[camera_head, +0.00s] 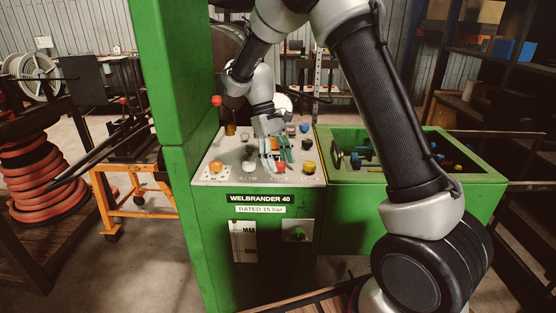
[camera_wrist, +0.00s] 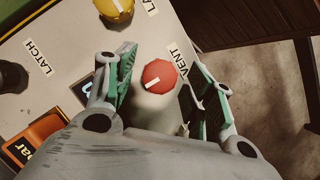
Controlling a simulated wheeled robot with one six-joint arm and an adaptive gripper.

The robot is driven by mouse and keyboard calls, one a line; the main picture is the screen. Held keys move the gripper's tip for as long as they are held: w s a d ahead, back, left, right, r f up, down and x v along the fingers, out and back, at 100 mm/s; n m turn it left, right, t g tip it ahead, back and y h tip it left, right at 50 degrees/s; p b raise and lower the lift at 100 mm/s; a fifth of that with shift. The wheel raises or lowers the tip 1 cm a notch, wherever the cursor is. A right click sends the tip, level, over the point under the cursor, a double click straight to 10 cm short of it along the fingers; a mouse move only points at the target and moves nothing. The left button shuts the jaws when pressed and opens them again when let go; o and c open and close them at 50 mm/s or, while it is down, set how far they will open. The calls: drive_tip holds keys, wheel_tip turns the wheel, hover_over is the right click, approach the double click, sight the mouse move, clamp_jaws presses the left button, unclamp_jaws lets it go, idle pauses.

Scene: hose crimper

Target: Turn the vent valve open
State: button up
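The vent valve is a red round knob (camera_wrist: 161,72) with a white pointer mark on top, beside the word VENT on the pale panel. In the wrist view its pointer runs toward the lower left. My gripper (camera_wrist: 157,78) is open, with one green-padded finger on each side of the knob. A gap shows at the left finger; the right finger is close, and I cannot tell whether it touches. In the head view my gripper (camera_head: 277,156) reaches down onto the panel and partly hides the red knob (camera_head: 280,168).
A yellow knob (camera_wrist: 116,8) stands near the vent knob, and a dark knob (camera_wrist: 12,77) sits by the LATCH label. An orange display (camera_wrist: 36,138) lies at lower left. The green cabinet column (camera_head: 164,75) rises left of the panel; an open green bin (camera_head: 430,178) lies right.

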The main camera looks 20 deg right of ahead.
drive_tip(key=v, duration=1.2)
